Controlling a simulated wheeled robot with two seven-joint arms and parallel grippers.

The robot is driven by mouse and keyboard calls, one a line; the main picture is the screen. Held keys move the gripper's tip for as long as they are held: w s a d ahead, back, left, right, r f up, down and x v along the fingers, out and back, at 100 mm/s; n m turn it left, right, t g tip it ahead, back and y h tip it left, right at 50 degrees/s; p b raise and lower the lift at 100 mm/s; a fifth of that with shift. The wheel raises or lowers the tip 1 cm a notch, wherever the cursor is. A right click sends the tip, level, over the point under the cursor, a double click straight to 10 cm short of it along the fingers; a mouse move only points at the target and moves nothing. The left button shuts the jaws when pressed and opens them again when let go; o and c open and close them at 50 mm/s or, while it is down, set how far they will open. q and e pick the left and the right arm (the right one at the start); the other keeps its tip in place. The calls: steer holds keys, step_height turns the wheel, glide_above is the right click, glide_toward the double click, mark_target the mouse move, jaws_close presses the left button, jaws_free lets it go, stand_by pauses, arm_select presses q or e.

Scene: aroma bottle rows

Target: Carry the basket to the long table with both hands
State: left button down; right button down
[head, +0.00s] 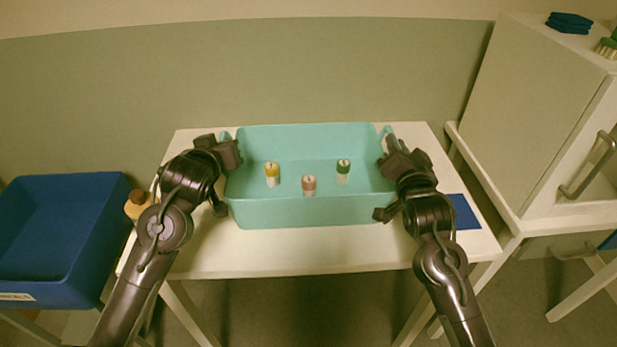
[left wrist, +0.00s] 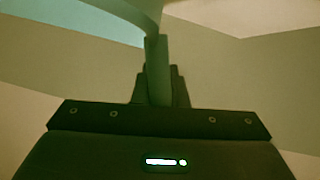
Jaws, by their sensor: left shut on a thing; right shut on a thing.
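The teal basket (head: 310,212) is over the white table (head: 290,258) in the head view; I cannot tell whether it touches the tabletop. Three small bottles stand inside it: one with a yellow top (head: 271,174), one with a pinkish top (head: 309,185) and one with a green top (head: 343,171). My left gripper (head: 226,170) is at the basket's left end, shut on its handle, which shows between the fingers in the left wrist view (left wrist: 158,70). My right gripper (head: 390,165) is at the right end, shut on the handle there. The arms partly hide both handles.
A blue bin (head: 62,262) stands at the left. A tan-topped object (head: 138,204) is by my left arm. A blue flat patch (head: 464,212) lies on the table's right side. A white cabinet (head: 535,120) with a handle stands at the right, close to the table.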

arm_select(q)
steer(key=shift+r, duration=0.1)
arm_select(e)
steer(key=shift+r, duration=0.15)
